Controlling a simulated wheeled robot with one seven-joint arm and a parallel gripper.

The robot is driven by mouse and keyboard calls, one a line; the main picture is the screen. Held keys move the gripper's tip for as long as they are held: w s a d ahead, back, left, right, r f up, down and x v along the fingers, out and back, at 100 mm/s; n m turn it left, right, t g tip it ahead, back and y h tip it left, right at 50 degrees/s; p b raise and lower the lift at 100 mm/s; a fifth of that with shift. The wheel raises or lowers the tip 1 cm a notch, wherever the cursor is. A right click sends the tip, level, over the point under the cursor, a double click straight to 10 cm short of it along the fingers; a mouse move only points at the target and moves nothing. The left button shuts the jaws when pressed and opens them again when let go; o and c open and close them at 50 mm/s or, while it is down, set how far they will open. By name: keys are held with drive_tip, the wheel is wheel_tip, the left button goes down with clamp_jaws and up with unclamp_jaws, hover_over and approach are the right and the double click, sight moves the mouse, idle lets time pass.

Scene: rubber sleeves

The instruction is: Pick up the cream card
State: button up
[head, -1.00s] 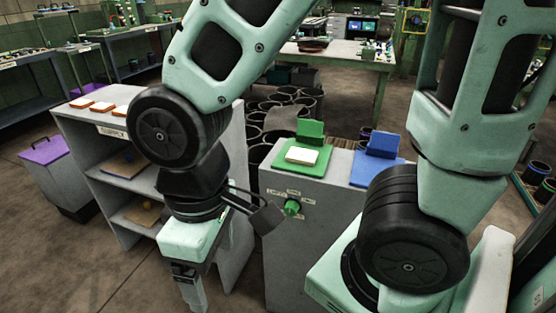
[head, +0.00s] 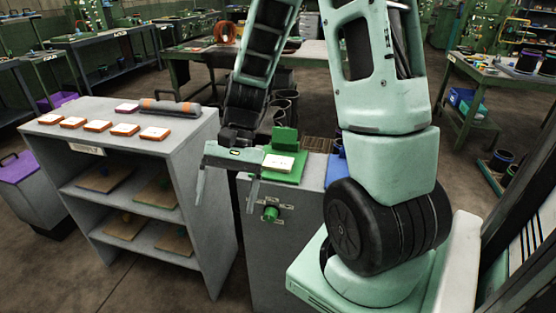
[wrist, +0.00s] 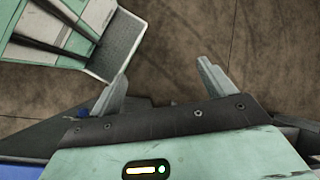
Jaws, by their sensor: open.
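A small cream card (head: 280,163) lies flat on a green stand (head: 296,177) with an upright back, on top of a grey cabinet. Several pale cards with orange-brown edges, one of them here (head: 97,126), lie on the supply shelf to the left. My gripper (head: 224,205) hangs fingers down in front of and left of the green stand, apart from it. Its fingers are spread and empty. In the wrist view the open fingers (wrist: 163,70) show only brown floor between them, with no card in sight.
The grey supply shelf (head: 150,160) stands left of the grey cabinet (head: 310,205). A grey roll with orange bands (head: 170,108) lies on the shelf top. A blue stand (head: 336,170) is partly hidden behind my arm. A purple-lidded bin (head: 18,167) stands far left.

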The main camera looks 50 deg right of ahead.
drive_tip(key=s+d+m+t+p, duration=0.1)
drive_tip(key=d+m+t, duration=0.2)
drive_tip(key=d+m, duration=0.2)
drive_tip(key=s+d+m+t+y+p, duration=0.1)
drive_tip(key=d+m+t, duration=0.2)
drive_tip(key=d+m, duration=0.3)
drive_tip(key=s+d+f+m+t+y+p, duration=0.1)
drive_tip(key=d+m+t, duration=0.3)
drive_tip(key=d, duration=0.9)
drive_tip(key=shift+d+m, duration=0.1)
drive_tip(key=shift+m, duration=0.6)
drive_tip(key=s+d+m+t+h, duration=0.1)
drive_tip(key=s+d+m, duration=0.1)
drive_tip(key=s+d+m+t+h+p, duration=0.1)
drive_tip(key=s+d+m+t, duration=0.1)
drive_tip(key=d, duration=0.1)
drive_tip(key=s+d+f+m+t+h, duration=0.1)
drive_tip(key=s+d+m, duration=0.1)
drive_tip(key=d, duration=0.1)
drive_tip(key=p, duration=0.3)
approach(276, 161)
drive_tip(key=x, duration=0.3)
drive_tip(key=shift+s+a+f, duration=0.1)
drive_tip(key=shift+s+f, duration=0.05)
drive_tip(key=shift+p+x, duration=0.8)
drive_tip(key=shift+x, duration=1.8)
drive_tip(key=c, duration=1.1)
